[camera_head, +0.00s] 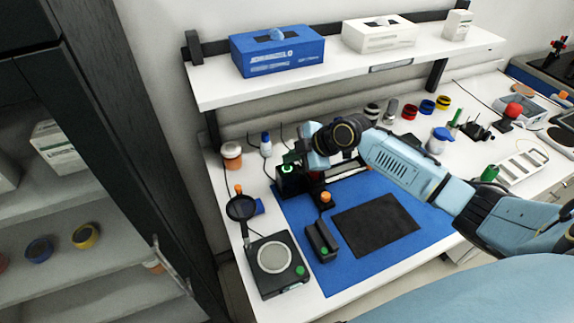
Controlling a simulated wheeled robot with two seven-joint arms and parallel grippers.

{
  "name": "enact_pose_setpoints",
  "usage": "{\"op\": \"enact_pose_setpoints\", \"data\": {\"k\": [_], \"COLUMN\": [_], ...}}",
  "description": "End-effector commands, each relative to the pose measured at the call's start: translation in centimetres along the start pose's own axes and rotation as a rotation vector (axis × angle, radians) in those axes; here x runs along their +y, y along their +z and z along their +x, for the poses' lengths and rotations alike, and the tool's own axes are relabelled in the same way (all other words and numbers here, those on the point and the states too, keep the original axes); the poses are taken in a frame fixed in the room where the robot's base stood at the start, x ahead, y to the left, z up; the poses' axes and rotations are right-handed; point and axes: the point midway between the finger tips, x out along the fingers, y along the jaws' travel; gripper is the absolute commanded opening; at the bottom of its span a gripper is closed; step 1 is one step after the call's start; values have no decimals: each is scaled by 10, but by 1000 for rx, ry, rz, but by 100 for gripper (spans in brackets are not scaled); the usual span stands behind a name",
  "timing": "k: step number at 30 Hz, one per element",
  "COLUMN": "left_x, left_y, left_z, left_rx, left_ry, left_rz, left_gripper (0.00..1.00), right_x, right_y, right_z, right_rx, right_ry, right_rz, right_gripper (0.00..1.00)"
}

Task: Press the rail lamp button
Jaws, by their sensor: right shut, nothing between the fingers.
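A black box (292,186) with a glowing green ring (287,169) stands at the back left of the blue mat (290,213). I cannot tell for sure whether the ring is the rail lamp button. My right arm reaches in from the right. My right gripper (294,157) is shut and empty, just above and behind the ring. The fingertips are small and partly lost against the box, so I cannot tell whether they touch it. A lit rail or bar (348,168) lies behind my wrist and is partly hidden by it. My left gripper is not in view.
A black stand with an orange knob (326,198) and a black block (321,241) are close by. A scale (273,258), a magnifier (241,208) and an orange-brown jar (231,155) stand left. A shelf (340,68) overhangs the back. The dark pad (375,226) is clear.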

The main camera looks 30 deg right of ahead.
Motion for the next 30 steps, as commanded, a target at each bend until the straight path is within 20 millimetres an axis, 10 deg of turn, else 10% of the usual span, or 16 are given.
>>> {"op": "enact_pose_setpoints", "data": {"k": [30], "left_x": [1], "left_y": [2], "left_z": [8], "left_rx": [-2], "left_ry": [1], "left_rz": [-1], "left_gripper": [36], "right_x": [-4], "right_y": [5], "right_z": [6], "right_rx": [0], "right_ry": [0], "right_rz": [0], "right_gripper": [0]}}
